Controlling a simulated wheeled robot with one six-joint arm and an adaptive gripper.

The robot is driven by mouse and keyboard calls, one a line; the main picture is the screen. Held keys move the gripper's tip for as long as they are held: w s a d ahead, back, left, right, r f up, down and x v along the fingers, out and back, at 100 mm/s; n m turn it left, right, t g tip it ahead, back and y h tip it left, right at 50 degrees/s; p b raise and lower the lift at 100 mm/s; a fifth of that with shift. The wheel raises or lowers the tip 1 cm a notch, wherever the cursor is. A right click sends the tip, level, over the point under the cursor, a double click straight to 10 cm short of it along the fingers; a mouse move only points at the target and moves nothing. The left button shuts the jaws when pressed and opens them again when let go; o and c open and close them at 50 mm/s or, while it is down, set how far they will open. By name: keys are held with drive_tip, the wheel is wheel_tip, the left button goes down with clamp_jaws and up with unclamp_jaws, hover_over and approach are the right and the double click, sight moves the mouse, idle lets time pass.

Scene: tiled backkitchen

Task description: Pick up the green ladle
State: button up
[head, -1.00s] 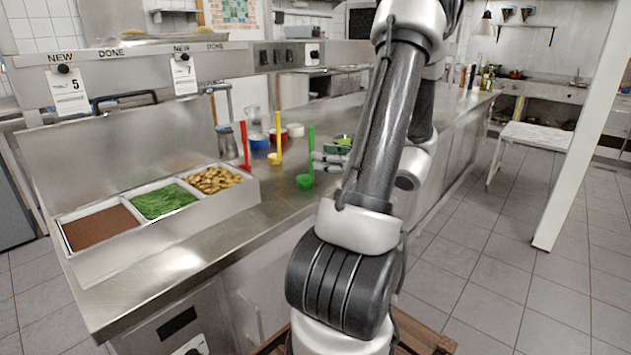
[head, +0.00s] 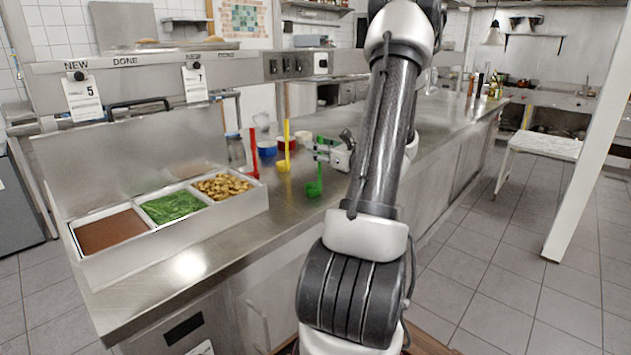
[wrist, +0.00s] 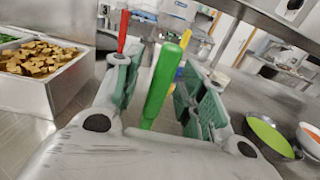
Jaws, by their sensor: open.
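The green ladle (head: 314,183) stands upright on the steel counter, its bowl down and its handle rising. My gripper (head: 322,150) is at the handle's upper part. In the wrist view the green ladle (wrist: 161,88) rises between the two open fingers of my gripper (wrist: 158,85), with space visible on both sides. The finger pads do not appear to press on it. The ladle's bowl is hidden in the wrist view. A yellow ladle (head: 286,150) and a red ladle (head: 252,152) stand to its left in the head view.
A steel bin (head: 170,240) with brown, green and golden foods stands at left. Blue (head: 267,149) and red (head: 290,144) containers sit behind the ladles. A dark bowl with green contents (wrist: 270,138) is right of my gripper. The counter's front is clear.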

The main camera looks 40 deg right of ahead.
drive_tip(key=shift+c, duration=0.5)
clamp_jaws()
